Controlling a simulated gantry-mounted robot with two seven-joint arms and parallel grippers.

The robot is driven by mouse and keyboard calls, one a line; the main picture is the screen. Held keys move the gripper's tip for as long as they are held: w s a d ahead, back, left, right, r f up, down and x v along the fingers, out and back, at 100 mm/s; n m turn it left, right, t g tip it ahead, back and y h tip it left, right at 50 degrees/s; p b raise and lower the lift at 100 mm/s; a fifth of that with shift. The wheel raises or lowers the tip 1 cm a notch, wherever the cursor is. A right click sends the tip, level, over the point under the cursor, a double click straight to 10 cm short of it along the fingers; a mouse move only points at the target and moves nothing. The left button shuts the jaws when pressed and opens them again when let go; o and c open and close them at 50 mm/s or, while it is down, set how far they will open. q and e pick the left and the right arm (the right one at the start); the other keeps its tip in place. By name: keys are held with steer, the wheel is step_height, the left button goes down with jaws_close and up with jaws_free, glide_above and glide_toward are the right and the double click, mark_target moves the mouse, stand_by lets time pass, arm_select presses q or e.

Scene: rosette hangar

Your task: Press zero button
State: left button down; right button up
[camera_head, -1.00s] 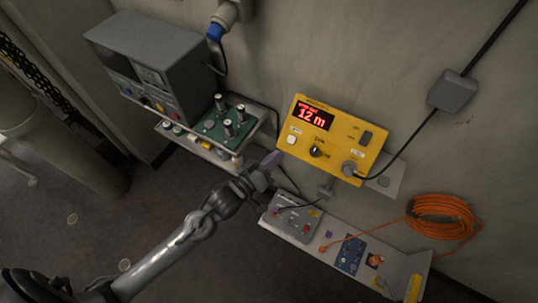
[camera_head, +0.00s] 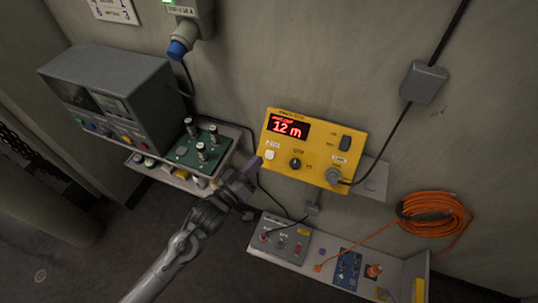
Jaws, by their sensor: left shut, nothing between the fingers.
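A yellow instrument box (camera_head: 312,165) sits against the wall, with a red lit display (camera_head: 288,127) reading "12 m". My left gripper (camera_head: 252,167) is shut and empty. Its purple-grey fingertips are just left of and slightly below the white button in the picture; I cannot tell whether they touch the box. The button is not hidden. My right gripper is out of view.
A grey instrument (camera_head: 115,105) and a green board with several posts (camera_head: 202,147) stand on a shelf at left. A lower shelf holds a grey switch box (camera_head: 286,237) and a blue panel (camera_head: 347,270). An orange cable coil (camera_head: 434,222) hangs at right. Black cables run nearby.

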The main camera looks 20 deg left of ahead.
mark_target(270, 154)
arm_select(q)
steer(key=w+f+b, duration=0.5)
steer(key=w+b, duration=0.1)
steer(key=shift+w+d+f+b, duration=0.15)
steer(key=shift+w+f+b, duration=0.05)
steer(key=shift+f+b, duration=0.2)
stand_by(0.6)
stand_by(0.8)
stand_by(0.7)
steer(key=shift+w+f, duration=0.1)
steer(key=shift+w+f, duration=0.15)
steer(key=shift+w, duration=0.1)
stand_by(0.5)
